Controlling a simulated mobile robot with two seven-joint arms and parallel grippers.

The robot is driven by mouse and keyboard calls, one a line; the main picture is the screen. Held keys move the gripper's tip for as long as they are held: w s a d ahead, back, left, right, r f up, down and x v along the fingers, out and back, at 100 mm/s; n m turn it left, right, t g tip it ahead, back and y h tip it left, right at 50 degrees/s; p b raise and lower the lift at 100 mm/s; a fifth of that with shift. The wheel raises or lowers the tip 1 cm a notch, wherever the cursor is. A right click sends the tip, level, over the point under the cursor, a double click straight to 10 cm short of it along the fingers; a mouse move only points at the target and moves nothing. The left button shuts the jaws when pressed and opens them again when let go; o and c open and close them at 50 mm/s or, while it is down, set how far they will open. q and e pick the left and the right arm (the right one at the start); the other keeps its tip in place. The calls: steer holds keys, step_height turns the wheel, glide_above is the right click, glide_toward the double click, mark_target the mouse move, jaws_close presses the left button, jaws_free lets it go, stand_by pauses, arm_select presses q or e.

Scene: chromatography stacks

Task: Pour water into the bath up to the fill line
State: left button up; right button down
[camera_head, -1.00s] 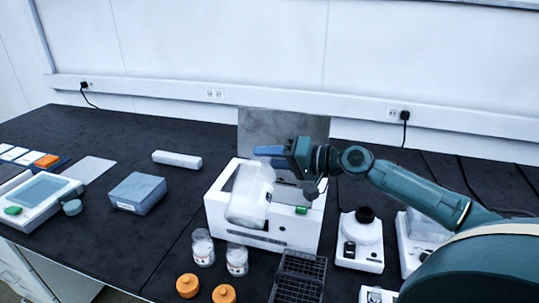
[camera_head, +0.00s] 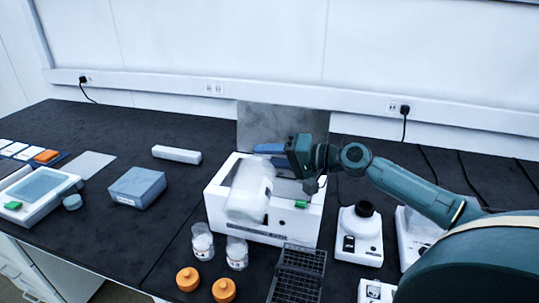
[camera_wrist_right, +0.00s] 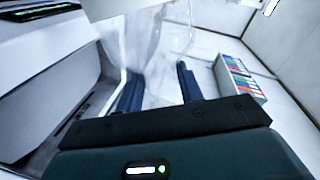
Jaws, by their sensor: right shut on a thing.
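The bath is a white box-shaped unit (camera_head: 285,222) with a raised grey lid (camera_head: 283,131) behind it and a green switch on its front. A clear, whitish container (camera_head: 249,190) is held tilted over the bath's left part and hides much of its opening. My right gripper (camera_head: 268,152) is shut on this container near its top. In the right wrist view the clear container (camera_wrist_right: 150,65) shows between the two dark fingers (camera_wrist_right: 158,90). The water level and the fill line cannot be made out. My left gripper is not in view.
Two glass jars (camera_head: 203,243) and two orange caps (camera_head: 187,279) stand in front of the bath, beside a dark rack (camera_head: 297,274). White instruments (camera_head: 360,236) stand on the right.

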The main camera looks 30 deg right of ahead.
stand_by(0.3)
steer(key=shift+w+d+f+m, duration=0.1)
steer(key=shift+d+f+m, duration=0.05)
steer(key=shift+f+m, duration=0.35)
steer(key=shift+w+d+f+m+g, duration=0.1)
steer(key=shift+f+m+g, duration=0.2)
steer(key=shift+f, duration=0.05)
stand_by(0.3)
steer(key=shift+w+d+f+m+y, duration=0.1)
steer(key=shift+f+m+y, duration=0.2)
steer(key=shift+f+m, duration=0.25)
steer(key=shift+f, duration=0.15)
stand_by(0.4)
steer(key=shift+w+d+f+m, duration=0.1)
steer(key=shift+d+f+m, duration=0.05)
steer(key=shift+f+m, duration=0.4)
steer(key=shift+f, duration=0.1)
